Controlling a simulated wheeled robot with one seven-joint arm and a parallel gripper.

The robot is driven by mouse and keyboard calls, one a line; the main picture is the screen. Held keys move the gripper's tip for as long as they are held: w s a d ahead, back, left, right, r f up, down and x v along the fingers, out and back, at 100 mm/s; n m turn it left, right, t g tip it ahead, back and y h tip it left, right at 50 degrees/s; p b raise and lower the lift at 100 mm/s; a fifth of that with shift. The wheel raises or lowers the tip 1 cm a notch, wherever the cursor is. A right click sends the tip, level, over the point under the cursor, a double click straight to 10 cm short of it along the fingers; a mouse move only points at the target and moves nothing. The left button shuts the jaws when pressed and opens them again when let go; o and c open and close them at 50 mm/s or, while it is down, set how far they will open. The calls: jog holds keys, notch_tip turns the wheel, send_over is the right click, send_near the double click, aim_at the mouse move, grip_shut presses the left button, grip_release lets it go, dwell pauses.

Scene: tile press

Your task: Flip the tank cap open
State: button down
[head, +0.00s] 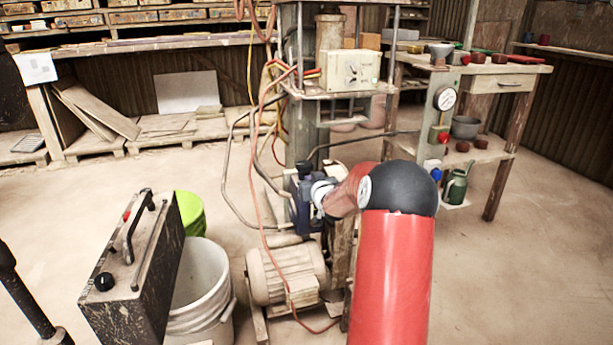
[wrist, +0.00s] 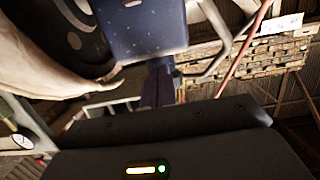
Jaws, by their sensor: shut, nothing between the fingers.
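My gripper (wrist: 159,88) shows in the wrist view as narrow dark fingers beyond its broad black body. The fingers are together and hold nothing. A dark blue block with pale specks (wrist: 142,32) stands just beyond the fingertips; I cannot tell whether they touch it. In the head view a dark blue unit (head: 303,205) is low on the press, right at the end of my red arm. My gripper cannot be told apart from it there. I cannot clearly make out the tank cap or its hinge, so whether it is open or closed does not show.
The press's motor (head: 285,272) sits low on the floor, with hoses and a red cable around it. A workbench (head: 497,70) stands at the right.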

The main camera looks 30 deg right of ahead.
aim_at(303, 161)
jog(key=shift+w+d, duration=0.1)
jog(key=shift+w, duration=0.3)
jog(key=shift+s+r, duration=0.15)
jog(key=shift+r, duration=0.15)
jog(key=shift+w+r+p, duration=0.2)
jog(key=shift+r+p, duration=0.7)
jog(key=shift+r, duration=0.65)
jog(key=shift+w+d+r+p, duration=0.15)
jog(key=shift+w+r+p, duration=0.25)
jog(key=shift+r+p, duration=0.05)
jog(key=shift+w+d+r+p, duration=0.2)
jog(key=shift+w+r+p, duration=0.15)
jog(key=shift+w, duration=0.35)
jog(key=shift+w+d+r+p, duration=0.15)
jog(key=shift+w+r+p, duration=0.2)
jog(key=shift+w, duration=0.35)
jog(key=shift+p+x, duration=0.35)
jog(key=shift+x, duration=1.15)
jog(key=shift+r, duration=0.15)
